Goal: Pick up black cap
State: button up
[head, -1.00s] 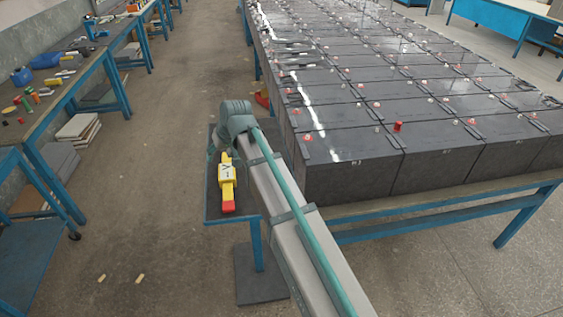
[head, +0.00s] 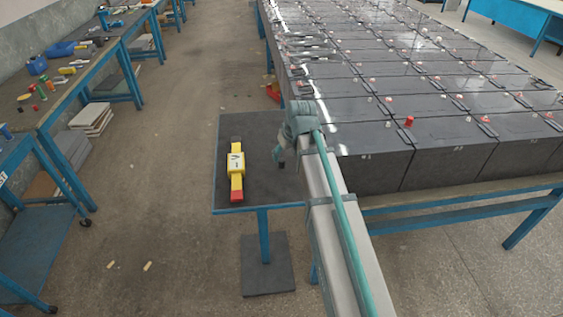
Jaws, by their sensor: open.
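I cannot make out a black cap for certain; small dark parts blend into the dark battery tops. My gripper (head: 281,163) shows only in small part, pointing down to the left of my arm's wrist. It is open, over the right part of the small dark table (head: 275,130). The wrist and forearm hide the table's right edge and part of the nearest batteries. A red cap (head: 409,121) stands upright on the front battery row (head: 425,135), to the right of my arm.
A yellow tester with red end (head: 236,170) lies on the small table, left of my gripper. The battery rows fill the right side on a blue frame (head: 450,217). Workbenches (head: 50,105) with tools line the left.

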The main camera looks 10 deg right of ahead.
aim_at(282, 159)
jog(key=shift+w+p+x, duration=0.1)
jog(key=shift+p+x, duration=0.4)
jog(key=shift+x, duration=0.65)
jog(key=shift+w+p+x, duration=0.15)
jog(key=shift+p+x, duration=0.35)
jog(key=shift+x, duration=0.6)
jog(key=shift+w+a+f, duration=0.2)
jog(key=shift+f, duration=0.3)
jog(key=c, duration=0.9)
